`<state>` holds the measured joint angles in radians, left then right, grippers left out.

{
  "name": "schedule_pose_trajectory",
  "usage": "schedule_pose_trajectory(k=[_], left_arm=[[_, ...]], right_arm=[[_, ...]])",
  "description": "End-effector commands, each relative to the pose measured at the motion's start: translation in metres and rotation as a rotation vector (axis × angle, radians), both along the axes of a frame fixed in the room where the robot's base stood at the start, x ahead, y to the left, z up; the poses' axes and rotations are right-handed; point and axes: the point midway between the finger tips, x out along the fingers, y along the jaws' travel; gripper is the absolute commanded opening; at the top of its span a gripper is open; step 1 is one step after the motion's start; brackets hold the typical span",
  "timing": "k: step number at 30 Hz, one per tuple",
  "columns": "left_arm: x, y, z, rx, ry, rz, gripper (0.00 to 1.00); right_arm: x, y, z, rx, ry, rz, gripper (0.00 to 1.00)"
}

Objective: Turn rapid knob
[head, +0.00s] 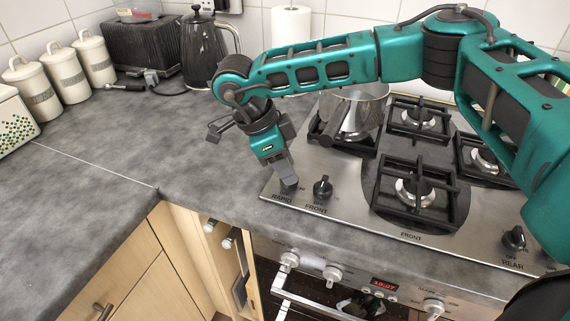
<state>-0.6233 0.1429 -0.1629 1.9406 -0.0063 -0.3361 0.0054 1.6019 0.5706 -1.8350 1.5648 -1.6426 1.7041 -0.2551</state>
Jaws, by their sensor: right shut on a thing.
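The gas hob (340,207) is a steel plate with black pan supports, set in the grey worktop. My right gripper (289,184) points down at the hob's front left corner, above the printed word RAPID. It is shut on the rapid knob, which is mostly hidden by the fingers. The front knob (323,187), black, stands just to the right of the gripper, apart from it. The rear knob (514,238) is at the hob's right front. My left gripper is not in view.
A steel pan (356,104) stands on the back left burner, its dark handle towards my right gripper. A kettle (205,50), a toaster (152,52) and white canisters (64,67) stand at the back left. The worktop left of the hob is clear.

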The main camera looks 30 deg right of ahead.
Motion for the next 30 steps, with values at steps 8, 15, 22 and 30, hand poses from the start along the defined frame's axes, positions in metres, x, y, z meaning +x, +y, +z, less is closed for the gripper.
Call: schedule_pose_trajectory(k=[8,15,22,30], left_arm=[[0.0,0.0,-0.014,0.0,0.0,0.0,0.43],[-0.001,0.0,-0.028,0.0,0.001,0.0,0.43],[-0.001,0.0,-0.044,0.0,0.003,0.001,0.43],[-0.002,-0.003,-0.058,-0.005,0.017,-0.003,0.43]], right_arm=[[-0.002,0.001,-0.003,0.003,-0.002,0.267,0.07],[-0.004,0.001,-0.004,0.002,-0.002,0.494,0.07],[-0.006,0.0,-0.004,0.002,-0.003,0.706,0.07],[-0.007,0.0,-0.003,0.002,-0.002,0.903,0.07]])
